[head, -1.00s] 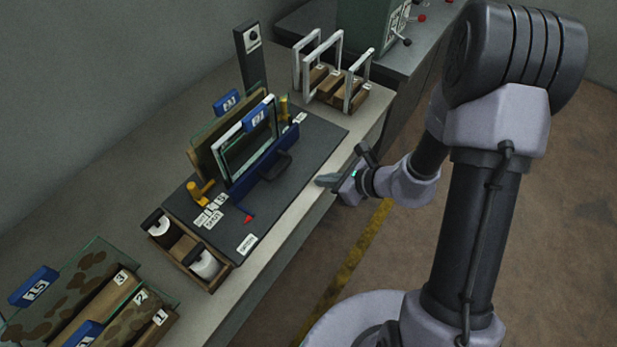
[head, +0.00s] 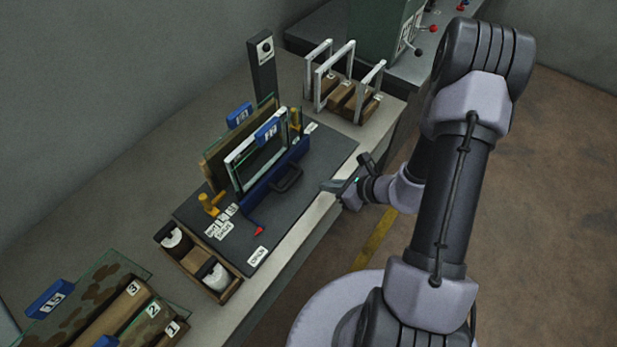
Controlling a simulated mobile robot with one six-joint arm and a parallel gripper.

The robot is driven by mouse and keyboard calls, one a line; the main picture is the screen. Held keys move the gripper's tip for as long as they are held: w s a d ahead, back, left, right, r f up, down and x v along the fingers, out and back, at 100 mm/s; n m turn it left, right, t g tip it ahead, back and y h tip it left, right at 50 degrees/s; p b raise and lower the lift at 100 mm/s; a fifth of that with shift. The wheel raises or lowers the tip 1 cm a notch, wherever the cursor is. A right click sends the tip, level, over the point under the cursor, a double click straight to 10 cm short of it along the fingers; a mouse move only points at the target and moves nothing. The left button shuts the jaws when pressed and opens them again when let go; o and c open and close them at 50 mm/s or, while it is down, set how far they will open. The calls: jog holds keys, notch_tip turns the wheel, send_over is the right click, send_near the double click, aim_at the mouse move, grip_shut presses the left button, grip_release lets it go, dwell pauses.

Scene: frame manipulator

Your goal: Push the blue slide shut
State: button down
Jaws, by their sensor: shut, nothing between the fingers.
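The blue slide (head: 262,191) is a long low bar with a black handle (head: 289,180) on its near side. It stands on the dark base board (head: 320,170), in front of a white-framed panel (head: 240,172) with a blue tag. A red pointer (head: 259,231) at its lower left end lies between the white labels on the board, nearer the single label (head: 258,257). My gripper (head: 326,186) is shut and empty. It is to the right of the handle, apart from it, near the board's front edge.
Yellow clamps (head: 211,203) stand at the board's ends. A wooden box with white rolls (head: 193,263) sits at its left, and slotted racks (head: 128,305) stand lower left. White frames (head: 342,75) stand in a rack behind. The board between handle and gripper looks clear.

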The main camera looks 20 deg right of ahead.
aim_at(288, 169)
jog(key=w+a, duration=0.1)
jog(key=w, duration=0.1)
jog(key=w+a+f, duration=0.1)
jog(key=w+a, duration=0.1)
jog(key=shift+w, duration=0.1)
jog(key=shift+w+a+r, duration=0.1)
jog(key=shift+w+a, duration=0.15)
jog(key=shift+w, duration=0.05)
jog(key=w+a, duration=0.1)
jog(key=w+a+b, duration=0.1)
jog(key=w, duration=0.1)
jog(key=shift+w+a, duration=0.25)
jog(key=shift+a, duration=0.05)
